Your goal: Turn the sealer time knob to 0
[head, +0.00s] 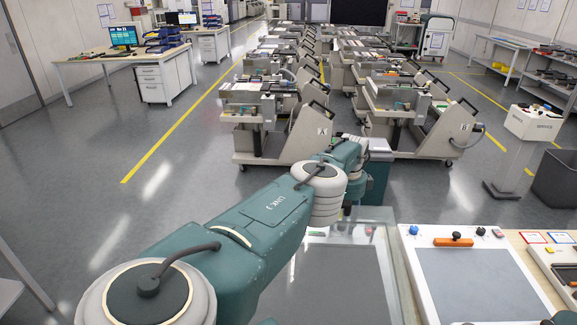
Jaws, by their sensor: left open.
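My left arm reaches from the lower left to the middle of the head view. My left gripper (360,186) is at its far end, open, small and mostly hidden behind the wrist; its fingertips do not show clearly. I see nothing held in it. At the lower right, a pale device (560,262) with an orange part is cut off by the picture edge. I cannot tell if it is the sealer, and no time knob or dial reading can be made out. The left gripper is apart from it, to its left. My right gripper is not in view.
A white-framed board (407,262) with a grey surface, an orange bar and small knobs lies left of the pale device. A glass-topped surface (345,265) is beside it. A white machine (533,121) stands on a pedestal behind. Feeder trolleys (300,138) fill the centre; left floor is clear.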

